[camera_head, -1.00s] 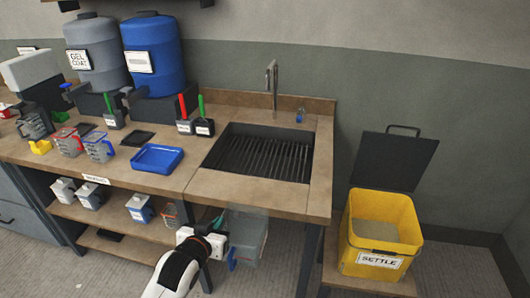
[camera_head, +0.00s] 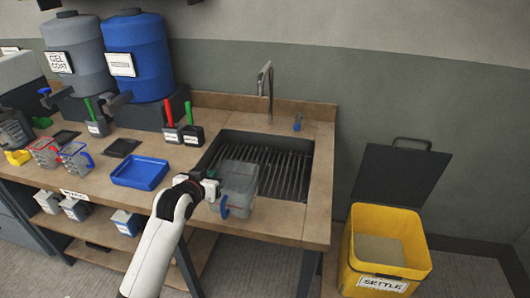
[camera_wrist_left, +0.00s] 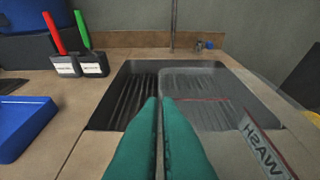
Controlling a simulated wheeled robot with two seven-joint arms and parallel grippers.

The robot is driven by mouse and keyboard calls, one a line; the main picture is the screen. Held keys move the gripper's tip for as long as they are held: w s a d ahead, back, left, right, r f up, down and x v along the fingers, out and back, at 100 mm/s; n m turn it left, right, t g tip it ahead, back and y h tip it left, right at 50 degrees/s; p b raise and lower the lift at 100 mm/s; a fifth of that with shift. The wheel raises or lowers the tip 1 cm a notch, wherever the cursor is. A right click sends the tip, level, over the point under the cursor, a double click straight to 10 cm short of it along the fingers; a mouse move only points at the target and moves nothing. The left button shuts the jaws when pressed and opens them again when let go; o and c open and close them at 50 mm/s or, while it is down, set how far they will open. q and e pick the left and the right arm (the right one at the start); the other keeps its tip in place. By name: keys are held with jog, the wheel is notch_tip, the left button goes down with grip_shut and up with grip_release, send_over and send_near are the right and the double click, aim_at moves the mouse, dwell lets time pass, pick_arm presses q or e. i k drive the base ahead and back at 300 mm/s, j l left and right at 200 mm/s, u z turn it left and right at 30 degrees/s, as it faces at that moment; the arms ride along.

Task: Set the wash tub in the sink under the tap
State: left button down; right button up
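The wash tub (camera_head: 240,178) is a see-through grey box with a blue part on its near side. It is in the air over the sink's front left edge. Its WASH label (camera_wrist_left: 262,148) shows in the left wrist view. My left gripper (camera_head: 211,188) is shut on the tub's left side; its teal fingers (camera_wrist_left: 160,110) lie close together in the wrist view. The sink (camera_head: 290,165) is a dark basin with a slatted bottom, partly hidden by the tub. The tap (camera_head: 267,88) stands behind it. My right gripper is not in view.
A blue tray (camera_head: 140,172) lies on the bench left of the sink. Two pots with red and green handles (camera_head: 187,112) stand at the sink's back left. A yellow SETTLE bin (camera_head: 385,282) with an open lid stands right of the bench.

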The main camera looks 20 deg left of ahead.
aim_at(261, 162)
jog(key=i+j, duration=0.1)
jog(key=i, duration=1)
